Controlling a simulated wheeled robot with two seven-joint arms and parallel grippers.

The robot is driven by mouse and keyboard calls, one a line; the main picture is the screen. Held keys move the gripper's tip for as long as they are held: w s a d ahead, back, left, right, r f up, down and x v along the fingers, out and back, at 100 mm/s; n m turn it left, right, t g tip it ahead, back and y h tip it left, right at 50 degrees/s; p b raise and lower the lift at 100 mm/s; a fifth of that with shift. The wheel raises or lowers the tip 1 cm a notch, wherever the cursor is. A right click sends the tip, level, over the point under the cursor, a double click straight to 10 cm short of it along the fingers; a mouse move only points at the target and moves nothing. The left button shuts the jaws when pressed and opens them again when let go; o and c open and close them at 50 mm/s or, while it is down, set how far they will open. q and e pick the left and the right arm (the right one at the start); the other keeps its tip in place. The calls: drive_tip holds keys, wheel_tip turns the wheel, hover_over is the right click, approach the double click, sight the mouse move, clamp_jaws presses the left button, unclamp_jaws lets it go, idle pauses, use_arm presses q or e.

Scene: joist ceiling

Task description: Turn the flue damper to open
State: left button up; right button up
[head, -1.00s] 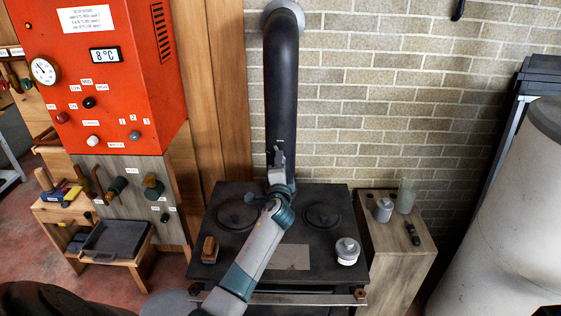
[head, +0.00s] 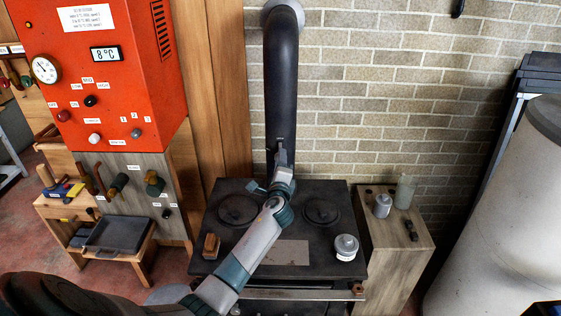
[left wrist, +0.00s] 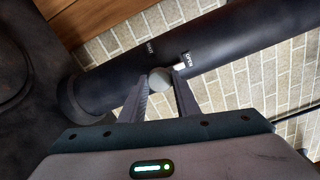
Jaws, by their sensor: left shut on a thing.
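The black flue pipe (head: 282,85) rises from the stove along the brick wall. In the left wrist view it crosses the upper part (left wrist: 235,42), with a SHUT label (left wrist: 150,47) and an OPEN label (left wrist: 187,59). The damper's round grey knob (left wrist: 160,80) sits between the fingertips of my left gripper (left wrist: 160,88), which is shut on it. A small white mark (left wrist: 180,67) lies beside the OPEN label, near the right fingertip. In the head view my left gripper (head: 281,153) reaches the lower pipe and hides the knob. My right gripper is not in view.
A wooden stand (head: 400,250) is at right, an orange control cabinet (head: 110,100) at left.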

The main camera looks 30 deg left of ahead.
use_arm(q)
drive_tip(key=o, duration=1.1)
drive_tip(key=shift+c, duration=0.2)
drive_tip(key=shift+s+d, duration=0.1)
drive_tip(key=b+v, duration=0.3)
drive_tip(key=v, duration=1.4)
drive_tip(key=shift+b, duration=0.3)
drive_tip(key=shift+s, duration=0.1)
drive_tip(key=shift+f, duration=0.1)
